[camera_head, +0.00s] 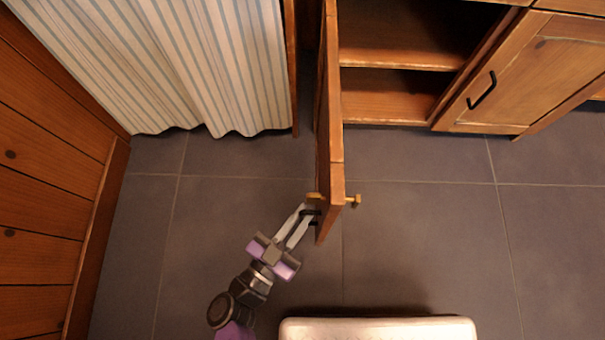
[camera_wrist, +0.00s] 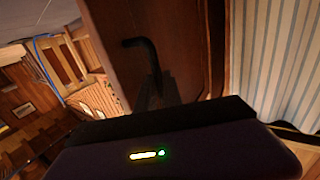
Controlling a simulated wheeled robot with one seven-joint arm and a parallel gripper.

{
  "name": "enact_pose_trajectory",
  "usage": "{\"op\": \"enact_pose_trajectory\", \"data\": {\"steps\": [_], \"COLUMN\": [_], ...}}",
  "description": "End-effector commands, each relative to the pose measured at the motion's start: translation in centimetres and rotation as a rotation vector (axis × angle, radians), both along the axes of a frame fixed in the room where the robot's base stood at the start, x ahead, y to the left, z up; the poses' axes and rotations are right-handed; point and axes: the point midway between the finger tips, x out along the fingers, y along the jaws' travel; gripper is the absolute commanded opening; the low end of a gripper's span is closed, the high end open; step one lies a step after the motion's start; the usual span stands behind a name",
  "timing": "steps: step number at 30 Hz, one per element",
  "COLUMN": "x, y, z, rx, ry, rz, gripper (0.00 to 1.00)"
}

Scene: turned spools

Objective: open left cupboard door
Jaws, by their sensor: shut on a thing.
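The left cupboard door (camera_head: 330,130) is wooden and stands wide open, seen nearly edge-on in the head view. Its inner shelves (camera_head: 395,62) are exposed to the right of it. My gripper (camera_head: 309,212) is at the outer face of the door near its free end, shut on the dark door handle. In the wrist view the black handle (camera_wrist: 150,60) stands out from the brown door face (camera_wrist: 190,35), and its lower part runs down to my fingers. A brass-coloured piece (camera_head: 352,200) sticks out from the door's other side near the same end.
A closed right cupboard door (camera_head: 545,75) with a black handle (camera_head: 482,90) is at the upper right. A striped curtain (camera_head: 190,65) hangs left of the open door. A wooden wall (camera_head: 50,190) bounds the left. Grey tiled floor (camera_head: 440,240) is clear right of the door.

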Motion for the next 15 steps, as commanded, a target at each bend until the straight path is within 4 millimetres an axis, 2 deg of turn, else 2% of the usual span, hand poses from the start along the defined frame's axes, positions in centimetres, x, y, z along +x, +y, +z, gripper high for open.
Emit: {"op": "enact_pose_trajectory", "data": {"steps": [2, 3, 6, 15], "x": [0.23, 0.24, 0.21, 0.09], "y": [-0.12, -0.13, -0.13, -0.05], "z": [0.04, 0.04, 0.03, -0.01], "rx": [-0.003, -0.003, -0.003, -0.001], "ry": [-0.001, -0.001, -0.002, 0.000], "rz": [0.001, 0.001, 0.001, 0.001], "gripper": [0.00, 0.13, 0.32, 0.32]}}
